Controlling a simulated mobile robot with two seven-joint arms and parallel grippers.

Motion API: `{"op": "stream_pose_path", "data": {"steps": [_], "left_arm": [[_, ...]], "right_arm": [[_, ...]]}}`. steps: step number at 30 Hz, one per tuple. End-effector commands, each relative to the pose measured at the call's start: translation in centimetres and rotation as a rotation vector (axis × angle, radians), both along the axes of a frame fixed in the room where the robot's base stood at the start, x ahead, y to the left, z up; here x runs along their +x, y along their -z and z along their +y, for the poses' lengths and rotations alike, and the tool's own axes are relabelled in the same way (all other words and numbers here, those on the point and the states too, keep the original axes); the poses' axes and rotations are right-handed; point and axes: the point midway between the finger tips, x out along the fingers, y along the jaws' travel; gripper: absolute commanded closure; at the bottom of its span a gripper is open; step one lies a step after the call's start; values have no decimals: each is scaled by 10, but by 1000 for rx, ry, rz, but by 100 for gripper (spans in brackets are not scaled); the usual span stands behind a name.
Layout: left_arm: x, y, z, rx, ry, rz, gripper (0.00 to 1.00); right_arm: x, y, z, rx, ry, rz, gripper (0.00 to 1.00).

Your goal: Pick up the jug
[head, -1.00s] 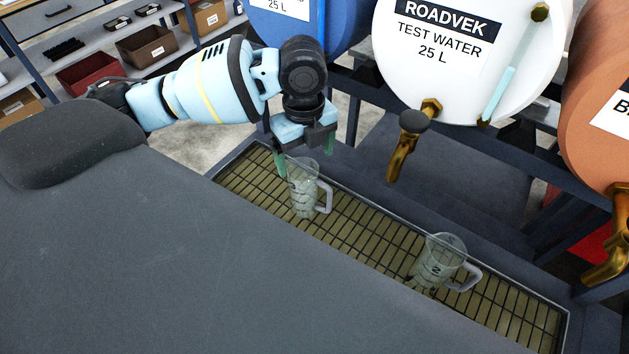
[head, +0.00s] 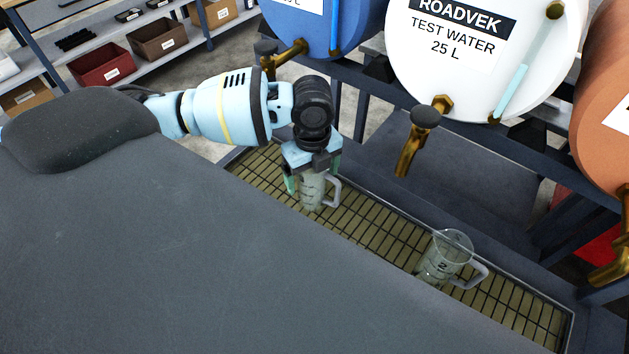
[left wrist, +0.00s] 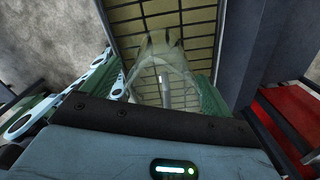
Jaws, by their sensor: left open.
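A clear jug (head: 312,200) with a grey handle on its right stands upright on the drip grating (head: 375,228). My left gripper (head: 307,180) is open and points down at this jug's upper part, hiding its rim. In the left wrist view the jug (left wrist: 165,62) lies between the two green finger pads of my left gripper (left wrist: 125,105), with no clear contact. A second clear jug (head: 440,256), with markings and a handle on its right, stands farther right on the grating, clear of the gripper. My right gripper is not in view.
A white test water drum (head: 470,75) with a brass tap (head: 412,140) hangs above the grating, between a blue drum (head: 345,25) and an orange drum (head: 600,110). Dark frame bars run behind the grating. The grating between the jugs is clear.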

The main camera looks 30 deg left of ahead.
Motion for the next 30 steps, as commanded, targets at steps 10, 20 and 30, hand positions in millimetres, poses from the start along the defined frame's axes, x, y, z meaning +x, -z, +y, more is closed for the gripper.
{"op": "stream_pose_path", "data": {"steps": [10, 20, 30], "left_arm": [[0, 1, 0, -1, 0, -2, 27], [1, 1, 0, 0, 0, -2, 65], [1, -5, 0, 0, 1, -3, 65]], "right_arm": [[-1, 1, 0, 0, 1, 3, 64], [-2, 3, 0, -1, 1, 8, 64], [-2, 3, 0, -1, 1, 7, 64]]}}
